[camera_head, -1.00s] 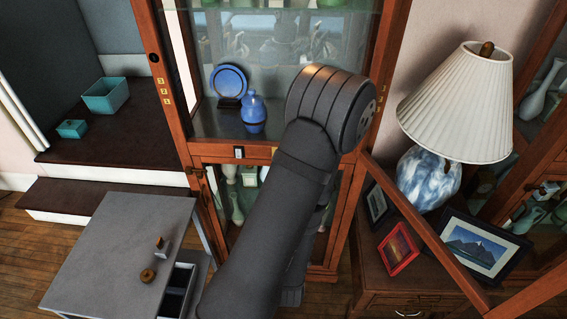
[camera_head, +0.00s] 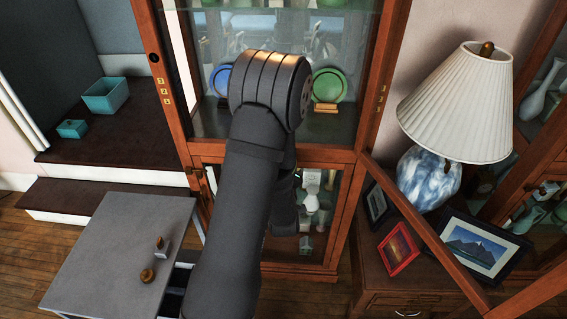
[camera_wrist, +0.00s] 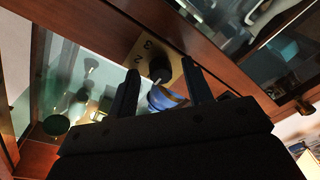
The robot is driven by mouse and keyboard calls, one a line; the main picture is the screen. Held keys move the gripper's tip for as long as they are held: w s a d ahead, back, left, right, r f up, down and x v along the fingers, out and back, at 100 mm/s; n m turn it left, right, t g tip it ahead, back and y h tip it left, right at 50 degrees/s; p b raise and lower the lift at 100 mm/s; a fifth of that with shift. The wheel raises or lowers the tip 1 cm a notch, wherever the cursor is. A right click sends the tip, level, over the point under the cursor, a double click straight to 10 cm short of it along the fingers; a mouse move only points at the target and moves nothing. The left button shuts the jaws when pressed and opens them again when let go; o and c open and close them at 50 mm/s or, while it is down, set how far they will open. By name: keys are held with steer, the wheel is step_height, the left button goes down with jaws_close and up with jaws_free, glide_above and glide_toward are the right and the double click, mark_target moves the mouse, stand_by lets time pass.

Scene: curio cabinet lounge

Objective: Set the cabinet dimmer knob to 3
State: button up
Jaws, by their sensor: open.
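The dark dimmer knob (camera_wrist: 160,69) sits on a brass plate (camera_wrist: 143,50) on the cabinet's wooden rail in the wrist view. The numbers 3 and 2 are readable on the plate, with 3 nearer the top. A pale line shows at the knob's lower edge; I cannot tell for sure which number it points to. My gripper (camera_wrist: 161,67) is open, with one finger on each side of the knob in the picture. I cannot see contact. In the head view my arm hides the knob and gripper.
The cabinet (camera_head: 372,100) has glass panels around the rail. A green plate (camera_head: 328,86) and a partly hidden blue plate (camera_head: 221,78) stand on its shelf. A grey table (camera_head: 120,240) is at left; a lamp (camera_head: 455,110) and picture frames (camera_head: 478,249) are at right.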

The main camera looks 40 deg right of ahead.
steer(key=shift+w+d, duration=0.2)
steer(key=c, duration=1)
steer(key=shift+m, duration=0.3)
steer(key=m+h, duration=0.1)
steer(key=m, duration=1.1)
steer(key=m+g+h, duration=0.1)
steer(key=m, duration=1.1)
steer(key=shift+w+a+m, duration=0.1)
steer(key=shift+m, duration=0.3)
